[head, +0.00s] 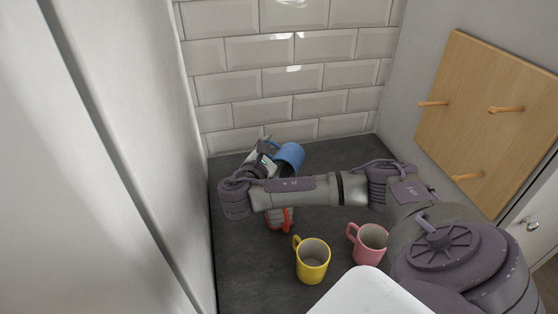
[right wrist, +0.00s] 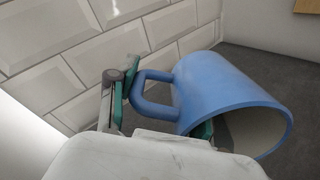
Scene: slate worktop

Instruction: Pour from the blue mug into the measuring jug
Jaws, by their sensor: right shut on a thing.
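The blue mug (head: 291,153) is off to the back of the worktop, near the tiled wall. My right gripper (head: 270,150) is shut on it; in the right wrist view the fingers (right wrist: 122,92) are at the handle side of the mug (right wrist: 215,85). The mug is tilted, its mouth facing the lower right of that view. What is inside it cannot be made out. A vessel with a red handle (head: 287,217), seemingly the measuring jug, stands below my right forearm, which hides most of it. My left gripper is not in view.
A yellow mug (head: 312,261) and a pink mug (head: 370,244) stand upright at the front of the dark worktop (head: 245,275). A tall pale panel bounds the left. A wooden peg board (head: 490,110) hangs on the right wall. The front left of the worktop is clear.

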